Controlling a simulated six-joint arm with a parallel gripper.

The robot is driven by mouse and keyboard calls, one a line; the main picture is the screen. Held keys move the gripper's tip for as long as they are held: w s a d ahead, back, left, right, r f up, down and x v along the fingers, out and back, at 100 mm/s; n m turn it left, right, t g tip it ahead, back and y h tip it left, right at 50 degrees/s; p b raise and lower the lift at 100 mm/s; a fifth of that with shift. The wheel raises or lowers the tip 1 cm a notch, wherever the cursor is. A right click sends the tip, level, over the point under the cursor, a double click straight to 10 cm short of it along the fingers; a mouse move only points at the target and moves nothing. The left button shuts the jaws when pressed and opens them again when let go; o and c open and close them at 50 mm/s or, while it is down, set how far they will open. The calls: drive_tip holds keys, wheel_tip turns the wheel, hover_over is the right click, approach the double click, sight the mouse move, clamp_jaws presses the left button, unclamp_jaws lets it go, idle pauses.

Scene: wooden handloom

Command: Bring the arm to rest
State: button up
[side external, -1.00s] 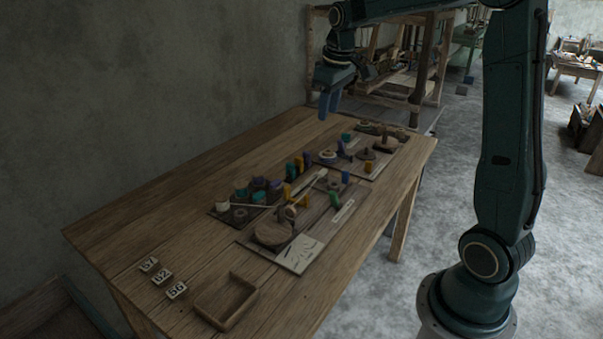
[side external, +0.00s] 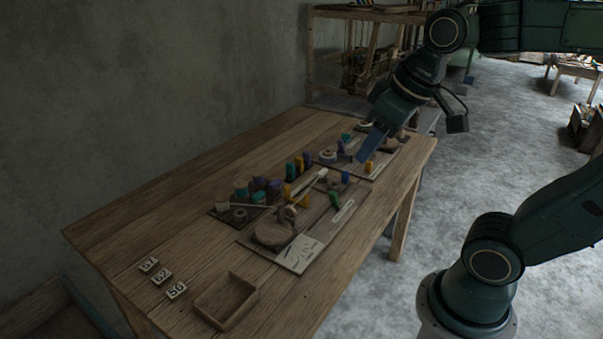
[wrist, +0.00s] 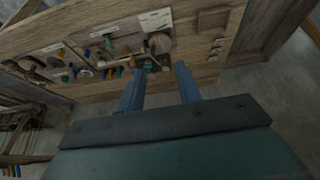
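My gripper (side external: 370,146) hangs above the far right part of the wooden table (side external: 150,225) in the side view, tilted down and to the left. In the wrist view my gripper (wrist: 158,82) shows two blue fingers spread apart, with nothing between them. It is clear of the table, with the tabletop seen beyond the fingers. My wrist and forearm reach back to the right in the side view.
Boards with spools, bobbins and coloured pieces (side external: 272,232) cover the table's middle. An empty wooden tray (side external: 226,300) and number tiles (side external: 162,277) lie near the front. A wooden loom frame (side external: 330,55) stands behind. The table's left side is bare.

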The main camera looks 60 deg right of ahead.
drive_tip(key=shift+t, duration=0.3)
drive_tip(key=s, duration=0.1)
drive_tip(key=s+a+f, duration=0.1)
drive_tip(key=s, duration=0.1)
drive_tip(key=s+a+f, duration=0.1)
drive_tip(key=shift+s+f, duration=0.15)
drive_tip(key=shift+s, duration=0.1)
idle(0.6)
